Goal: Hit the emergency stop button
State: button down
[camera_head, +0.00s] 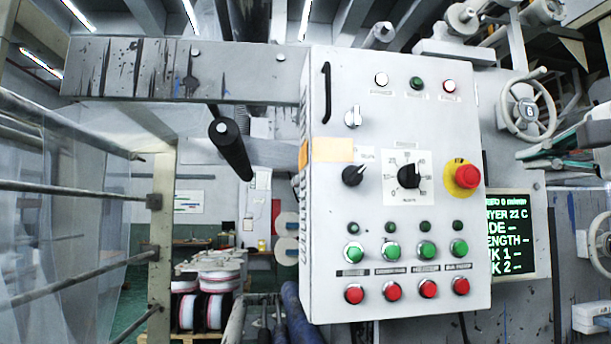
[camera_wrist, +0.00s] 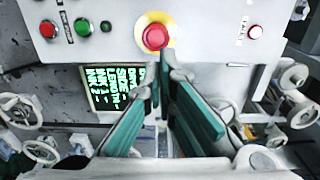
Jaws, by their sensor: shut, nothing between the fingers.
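The emergency stop button (camera_head: 467,176) is a red mushroom head on a yellow round plate at the right side of the white control box (camera_head: 335,215). In the wrist view the red button (camera_wrist: 155,37) is at top centre, just above my fingertips. My gripper (camera_head: 522,154) enters from the right edge in the head view, its tips to the right of the button and a little higher. In the wrist view my gripper (camera_wrist: 165,73) shows green-padded fingers with the tips close together, holding nothing. The button is unobstructed; no contact shows.
Below the button are several green buttons (camera_head: 427,250) and red buttons (camera_head: 428,289). A black rotary dial (camera_head: 409,175) is to its left. A green-text display (camera_head: 510,236) is at lower right, and a handwheel (camera_head: 527,108) is above my gripper.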

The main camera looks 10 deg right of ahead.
jog(key=shift+s, duration=0.9)
jog(key=a+f+n+g+y, duration=0.2)
jog(key=a+f+n+g, duration=0.2)
jog(key=a+f, duration=0.45)
jog(key=a+f+n+g+y, duration=0.1)
jog(key=a+f+n+g, duration=0.4)
jog(key=f, duration=0.7)
jog(key=s+a+f+n+g+h, duration=0.1)
jog(key=s+f+n, duration=0.3)
jog(key=f, duration=0.4)
jog(key=s+a+f+n+g+h, duration=0.2)
jog(key=s+f, duration=0.4)
jog(key=f, duration=0.3)
jog(key=a+n, duration=0.1)
jog(key=n, duration=0.1)
jog(key=shift+a+n+g+h, duration=0.3)
jog(key=shift+g, duration=0.1)
jog(key=shift+w+a, duration=0.1)
